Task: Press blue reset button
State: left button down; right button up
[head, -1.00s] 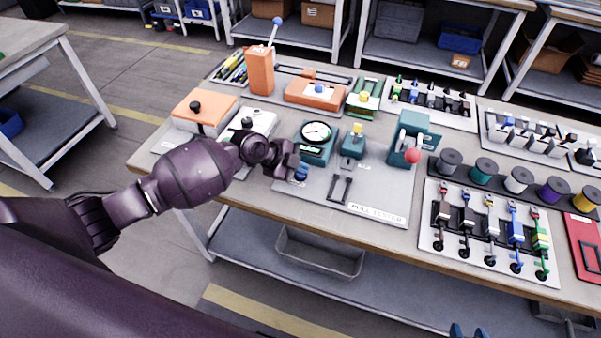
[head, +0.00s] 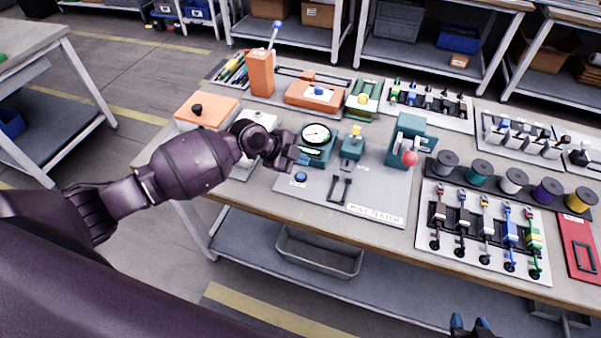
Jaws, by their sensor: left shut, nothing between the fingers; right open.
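The blue button (head: 300,177) sits on the grey base plate of the tester, in front of the round dial gauge (head: 316,134). My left gripper (head: 292,158) is shut and empty. It appears just above and behind the blue button in the picture, with a visible gap, beside the gauge's teal housing. The whole top of the button shows. Another blue button (head: 319,90) is on the orange block further back.
A teal press with a red ball (head: 409,158) stands right of the gauge. A teal block with a yellow knob (head: 355,131) is between them. An orange-topped box (head: 206,108) is behind my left arm. Spools and a tool rack (head: 487,226) fill the right side.

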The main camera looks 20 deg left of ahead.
pick_arm(q)
jog(key=shift+r+p, duration=0.4)
jog(key=shift+r, duration=0.6)
